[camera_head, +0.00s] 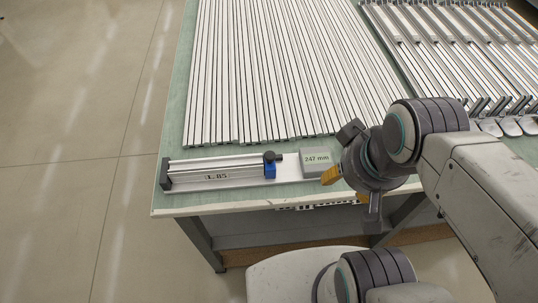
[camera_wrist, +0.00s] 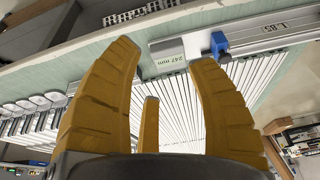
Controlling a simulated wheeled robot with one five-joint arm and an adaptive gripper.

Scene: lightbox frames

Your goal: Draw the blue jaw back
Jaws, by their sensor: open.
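The blue jaw (camera_head: 269,165) sits on a metal rail fixture (camera_head: 216,172) at the near left corner of the table, with a dark knob beside it. The blue jaw also shows in the wrist view (camera_wrist: 219,44), near the tip of the right finger but apart from it. A grey display block (camera_head: 317,162) reading "247 mm" lies to the right of the jaw in the head view. My gripper (camera_wrist: 160,60) has yellow fingers spread wide with nothing between them. In the head view my gripper (camera_head: 332,175) is right of the jaw, close to the display block, its fingers partly hidden.
The green table (camera_head: 172,140) carries many long parallel metal profiles (camera_head: 270,70) behind the fixture. More rails with dark clamps (camera_head: 500,105) lie at the right. The table's front edge (camera_head: 230,207) runs just before the fixture. Open floor (camera_head: 70,160) is at the left.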

